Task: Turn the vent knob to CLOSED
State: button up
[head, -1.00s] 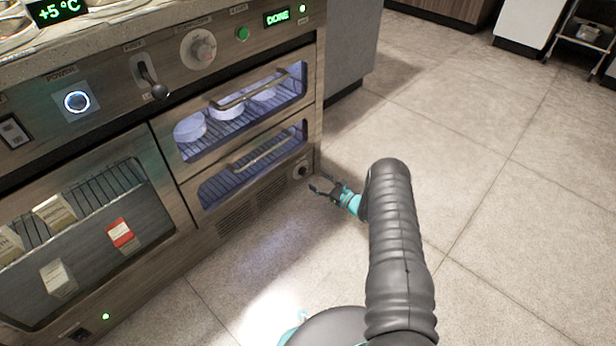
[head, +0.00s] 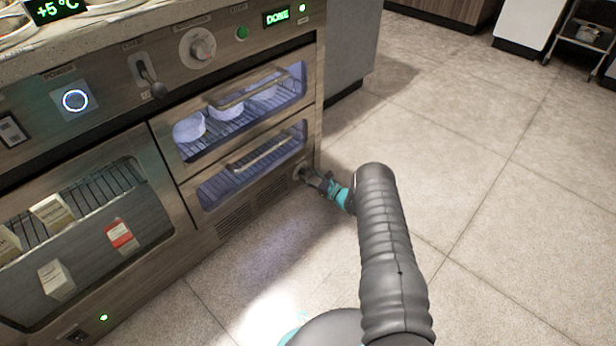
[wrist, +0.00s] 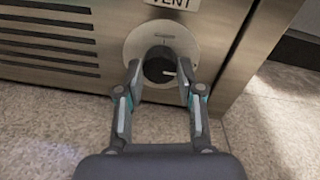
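The vent knob (wrist: 158,70) is a dark round knob on a pale round plate (wrist: 136,42) under a VENT label (wrist: 170,3). The lettering on the plate is too blurred to read. My gripper (wrist: 160,74) is at the knob with one finger on either side of it. The fingers are apart, and I see no clear grip on the knob. In the head view my gripper (head: 308,176) reaches the lower right corner of the appliance and covers most of the knob there.
Vent slots (wrist: 48,40) lie left of the knob. The appliance's right edge (wrist: 236,70) is close on the right. Above are two glass drawers with bar handles (head: 262,152). The tiled floor (head: 470,200) to the right is clear.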

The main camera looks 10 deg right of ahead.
jog(key=shift+n, duration=0.4)
jog(key=n+b, duration=0.1)
jog(key=n, duration=0.7)
jog(key=shift+h, duration=0.3)
jog(key=n, duration=0.4)
jog(key=shift+r+n, duration=0.1)
jog(key=shift+n, duration=0.2)
jog(key=n, duration=0.3)
jog(key=shift+a+n+h, duration=0.1)
jog(key=shift+n+h, duration=0.2)
jog(key=shift+n, duration=0.1)
jog(key=o, duration=1.1)
jog(key=shift+o, duration=0.2)
jog(key=shift+s, duration=0.1)
